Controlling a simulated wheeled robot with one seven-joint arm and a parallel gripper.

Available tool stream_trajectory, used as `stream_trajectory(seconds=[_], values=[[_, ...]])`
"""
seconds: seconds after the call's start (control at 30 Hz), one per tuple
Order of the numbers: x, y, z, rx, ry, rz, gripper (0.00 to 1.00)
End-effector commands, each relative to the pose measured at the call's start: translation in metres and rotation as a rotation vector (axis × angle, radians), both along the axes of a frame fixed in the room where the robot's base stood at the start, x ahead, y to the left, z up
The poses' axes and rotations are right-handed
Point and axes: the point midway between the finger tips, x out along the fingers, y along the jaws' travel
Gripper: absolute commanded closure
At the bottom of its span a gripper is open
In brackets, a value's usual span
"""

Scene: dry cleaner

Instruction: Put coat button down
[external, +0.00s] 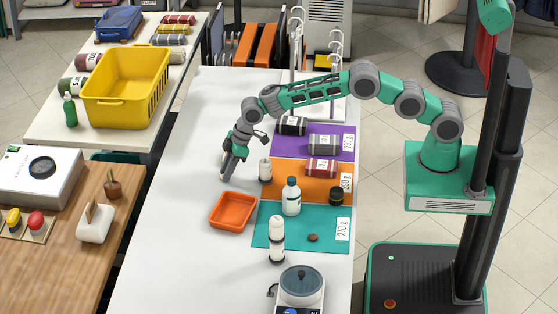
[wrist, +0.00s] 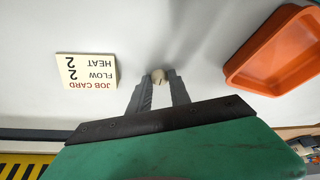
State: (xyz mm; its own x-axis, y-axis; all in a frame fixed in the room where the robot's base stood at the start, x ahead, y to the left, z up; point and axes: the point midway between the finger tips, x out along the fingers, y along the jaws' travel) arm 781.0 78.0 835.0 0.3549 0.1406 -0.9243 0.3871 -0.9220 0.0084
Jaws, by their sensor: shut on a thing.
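My gripper (external: 226,175) points down at the white table, left of the colored mats and above the orange tray in the external view. In the wrist view my gripper (wrist: 159,82) is shut on a small round beige coat button (wrist: 158,75), held between the fingertips. I cannot tell whether the button touches the table. In the external view the button is too small or hidden to make out.
The orange tray (external: 215,222) lies close by; it also shows in the wrist view (wrist: 238,75). A job card (wrist: 88,70) lies to the left there. Bottles, rolls and a brown disc (external: 313,237) occupy the mats. The table's left front is clear.

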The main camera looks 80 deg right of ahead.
Motion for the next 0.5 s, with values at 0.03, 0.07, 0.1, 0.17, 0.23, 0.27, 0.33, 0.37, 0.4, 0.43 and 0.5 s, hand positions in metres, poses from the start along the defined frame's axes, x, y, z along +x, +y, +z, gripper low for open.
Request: stream_trajectory(seconds=[0.03, 0.07, 0.1, 0.17, 0.23, 0.27, 0.33, 0.37, 0.4, 0.43, 0.5], values=[[0.0003, 0.0, 0.0007, 0.0, -0.001, 0.0, 1.0], [0.0001, 0.0001, 0.0007, 0.0, -0.001, 0.0, 1.0], [0.0001, 0.0001, 0.0005, 0.0, -0.001, 0.0, 1.0], [-0.0001, 0.0001, -0.002, 0.0, 0.0, 0.0, 1.0], [0.0001, 0.0, -0.0031, 0.0, -0.001, 0.001, 0.76], [0.0001, 0.0, -0.0019, 0.0, -0.001, 0.001, 0.73], [0.0, 0.0, -0.0018, 0.0, 0.0, 0.001, 0.67], [0.0, 0.0, -0.0018, 0.0, 0.0, 0.001, 0.65], [0.0, 0.0, -0.0018, 0.0, 0.0, 0.001, 0.62], [0.0, 0.0, -0.0017, 0.0, 0.0, 0.001, 0.59], [0.0, 0.0, -0.0017, 0.0, 0.0, 0.001, 0.55]])
